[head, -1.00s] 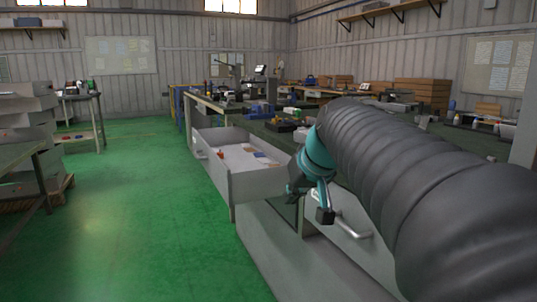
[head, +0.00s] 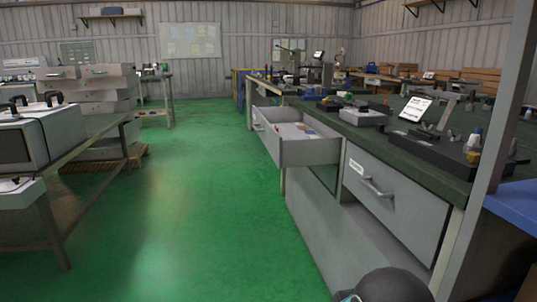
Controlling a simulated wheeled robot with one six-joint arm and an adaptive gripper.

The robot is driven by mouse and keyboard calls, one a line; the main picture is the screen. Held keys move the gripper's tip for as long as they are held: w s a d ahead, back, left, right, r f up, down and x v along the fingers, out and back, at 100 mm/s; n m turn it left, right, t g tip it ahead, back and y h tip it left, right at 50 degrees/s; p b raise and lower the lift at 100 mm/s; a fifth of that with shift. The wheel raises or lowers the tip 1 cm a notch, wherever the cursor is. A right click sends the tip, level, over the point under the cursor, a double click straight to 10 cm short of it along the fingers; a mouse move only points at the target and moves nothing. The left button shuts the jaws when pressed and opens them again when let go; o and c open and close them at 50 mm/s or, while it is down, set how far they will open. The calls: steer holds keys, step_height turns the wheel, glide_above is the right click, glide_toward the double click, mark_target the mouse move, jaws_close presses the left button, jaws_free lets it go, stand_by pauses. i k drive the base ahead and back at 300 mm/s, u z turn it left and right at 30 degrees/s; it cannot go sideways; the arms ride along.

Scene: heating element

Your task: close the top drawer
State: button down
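A grey top drawer (head: 310,153) stands pulled out from the long workbench, at the middle of the head view. Its front panel faces left and its inside is visible, with papers and small coloured items lying in it. A second drawer (head: 395,203), nearer to me, is shut and has a metal bar handle and a white label. My gripper is not in view; only a dark rounded part of my arm shows at the bottom edge, well below and apart from the open drawer.
The workbench top (head: 432,150) carries tools, a small tablet (head: 415,108) and several parts. A grey upright post (head: 487,150) stands at the right. A table with a grey box (head: 40,138) is at the left. The green floor (head: 205,200) between is clear.

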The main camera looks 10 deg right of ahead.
mark_target(290, 128)
steer(key=u, duration=0.6)
steer(key=i, duration=0.5)
steer(key=u, duration=0.5)
steer(key=i, duration=1)
steer(key=z, duration=0.55)
